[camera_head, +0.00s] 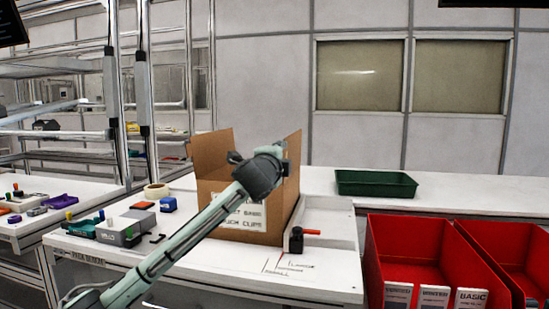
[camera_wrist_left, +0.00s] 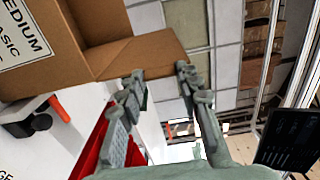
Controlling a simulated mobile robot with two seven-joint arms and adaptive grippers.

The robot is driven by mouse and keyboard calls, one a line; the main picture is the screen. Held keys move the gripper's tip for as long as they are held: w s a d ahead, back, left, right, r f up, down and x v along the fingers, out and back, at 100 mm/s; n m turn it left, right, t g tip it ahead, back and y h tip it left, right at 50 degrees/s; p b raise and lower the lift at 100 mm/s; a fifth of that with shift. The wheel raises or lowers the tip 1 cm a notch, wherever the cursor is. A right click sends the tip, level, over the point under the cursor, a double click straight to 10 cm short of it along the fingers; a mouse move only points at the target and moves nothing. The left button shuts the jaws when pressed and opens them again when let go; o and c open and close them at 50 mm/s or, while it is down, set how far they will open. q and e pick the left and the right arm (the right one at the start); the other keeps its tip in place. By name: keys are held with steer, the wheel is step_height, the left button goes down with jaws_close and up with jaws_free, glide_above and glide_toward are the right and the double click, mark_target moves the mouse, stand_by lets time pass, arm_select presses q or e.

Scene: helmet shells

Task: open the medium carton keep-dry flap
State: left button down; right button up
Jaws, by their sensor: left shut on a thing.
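The brown medium carton (camera_head: 282,205) stands upright on the white bench, with a printed label on its front. It also shows in the wrist view (camera_wrist_left: 85,18), where the label reads "MEDIUM" and "BASIC". One flap (camera_head: 210,155) stands up at the left and another panel (camera_head: 293,155) stands up at the right. My left gripper (camera_head: 277,152) is at the carton's upper front right. In the wrist view, my left gripper (camera_wrist_left: 160,75) has its fingertips on either side of a brown flap (camera_wrist_left: 145,53) and is shut on it. No keep-dry marking is readable. My right gripper is not in view.
A black tool with a red-orange handle (camera_head: 296,241) stands close to the carton's right front. Red bins (camera_head: 410,245) are at the right, and a green tray (camera_head: 375,184) lies behind. Grey blocks (camera_head: 120,228) and a tape roll (camera_head: 156,190) are to the left.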

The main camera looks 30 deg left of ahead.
arm_select(q)
steer(key=shift+w+d+m, duration=0.1)
steer(key=shift+d+m, duration=0.25)
steer(key=shift+m, duration=0.15)
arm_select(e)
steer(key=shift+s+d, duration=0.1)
arm_select(q)
steer(key=c, duration=1)
jaws_free()
steer(key=shift+c, duration=0.2)
steer(key=v, duration=1.2)
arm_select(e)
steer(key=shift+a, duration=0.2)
arm_select(q)
steer(key=shift+d, duration=0.1)
